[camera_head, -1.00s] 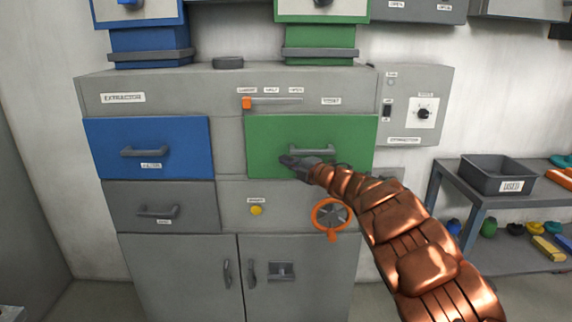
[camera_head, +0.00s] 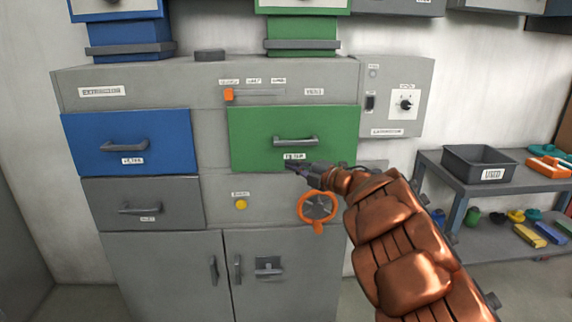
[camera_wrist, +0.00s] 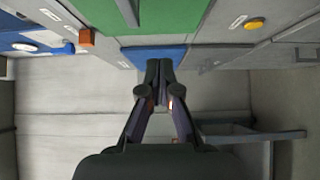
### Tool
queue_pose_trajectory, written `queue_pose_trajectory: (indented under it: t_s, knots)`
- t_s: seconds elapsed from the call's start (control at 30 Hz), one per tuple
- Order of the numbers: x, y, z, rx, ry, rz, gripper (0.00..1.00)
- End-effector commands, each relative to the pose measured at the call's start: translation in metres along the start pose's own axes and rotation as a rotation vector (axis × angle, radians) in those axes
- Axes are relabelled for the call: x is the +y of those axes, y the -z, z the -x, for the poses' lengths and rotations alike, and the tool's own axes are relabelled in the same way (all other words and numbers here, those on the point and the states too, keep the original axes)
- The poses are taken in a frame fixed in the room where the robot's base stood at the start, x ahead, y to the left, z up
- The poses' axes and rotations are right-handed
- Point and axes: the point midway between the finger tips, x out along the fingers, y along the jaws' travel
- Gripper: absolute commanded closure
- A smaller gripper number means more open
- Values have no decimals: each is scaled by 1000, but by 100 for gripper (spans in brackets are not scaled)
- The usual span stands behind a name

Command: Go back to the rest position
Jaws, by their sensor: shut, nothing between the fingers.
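My gripper (camera_head: 300,168) is in front of the lower edge of the green drawer (camera_head: 258,135), just below its label. Its dark fingers are shut and empty; in the wrist view the gripper (camera_wrist: 159,66) shows its two fingertips together. My copper-coloured arm reaches in from the lower right. The green drawer is flush with the cabinet front, and its handle (camera_head: 295,141) is clear of my fingers. I cannot tell how far the fingertips are from the drawer front.
The blue drawer (camera_head: 90,160) and grey drawer (camera_head: 110,195) look closed. An orange handwheel (camera_head: 317,228) sits close below my gripper, beside a yellow button (camera_head: 241,204). A shelf rack (camera_head: 428,157) with a dark bin (camera_head: 478,172) stands at right.

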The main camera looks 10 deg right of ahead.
Motion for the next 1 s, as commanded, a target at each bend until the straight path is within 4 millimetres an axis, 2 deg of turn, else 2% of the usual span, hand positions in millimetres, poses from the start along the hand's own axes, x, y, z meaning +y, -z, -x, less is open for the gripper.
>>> queue_pose_trajectory:
  t_s: [0.23,0.37,0.53,0.67,0.8,0.9,1.0]
  knots:
    - [4,-2,5,-12,0,0,100]
    - [25,-22,14,-127,5,-16,100]
    - [56,-57,39,-336,7,-68,100]
    - [83,-83,72,-532,1,-140,100]
    - [103,-102,120,-747,-11,-254,100]
    - [111,-106,155,-886,-20,-350,100]
    - [108,-103,192,-1020,-20,-464,100]
